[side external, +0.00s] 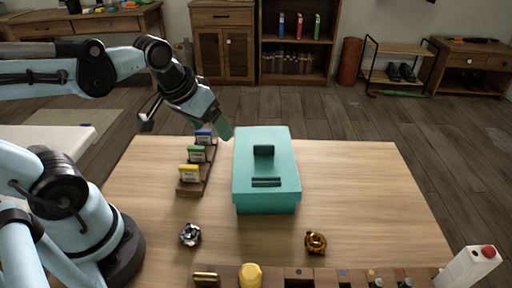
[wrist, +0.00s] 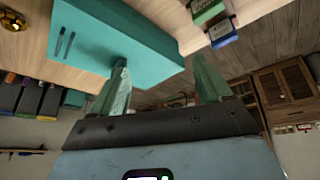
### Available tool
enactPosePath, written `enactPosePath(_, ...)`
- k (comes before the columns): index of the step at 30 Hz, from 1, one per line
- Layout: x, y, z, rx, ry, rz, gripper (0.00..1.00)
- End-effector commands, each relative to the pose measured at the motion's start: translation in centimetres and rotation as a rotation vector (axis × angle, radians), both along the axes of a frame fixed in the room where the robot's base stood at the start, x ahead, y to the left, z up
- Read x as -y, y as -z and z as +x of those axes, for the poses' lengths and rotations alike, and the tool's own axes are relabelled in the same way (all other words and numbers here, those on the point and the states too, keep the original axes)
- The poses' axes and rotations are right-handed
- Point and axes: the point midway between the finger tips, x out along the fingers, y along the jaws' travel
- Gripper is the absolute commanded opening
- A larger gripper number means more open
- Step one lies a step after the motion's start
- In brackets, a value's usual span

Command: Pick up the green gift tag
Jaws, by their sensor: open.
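The green gift tag (side external: 197,155) stands in a brown wooden rack (side external: 209,176) on the table, between a blue tag (side external: 204,137) behind it and a yellow-topped tag (side external: 189,173) in front. In the wrist view the green tag (wrist: 207,12) is at the top edge, partly cut off, with the blue tag (wrist: 223,33) just below it. My gripper (side external: 224,132) is open and empty, above the table beside the back of the rack and near the teal box. Its two fingers also show apart in the wrist view (wrist: 158,62).
A teal lidded box (side external: 266,190) with a dark handle stands right of the rack, close to my gripper. A silver part (side external: 190,235) and a gold part (side external: 316,242) lie in front. A wooden strip (side external: 325,278) runs along the front edge. The table's right side is clear.

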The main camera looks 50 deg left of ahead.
Motion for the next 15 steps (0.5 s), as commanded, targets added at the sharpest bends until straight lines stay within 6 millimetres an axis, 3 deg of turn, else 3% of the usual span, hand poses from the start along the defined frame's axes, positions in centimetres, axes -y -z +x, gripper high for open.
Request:
enactPosePath(7, -4.6, -0.3, -0.5, -0.29, -0.381, -0.119, 0.78)
enactPosePath(15, -6.5, -0.2, -1.1, -0.43, -0.566, -0.167, 0.78)
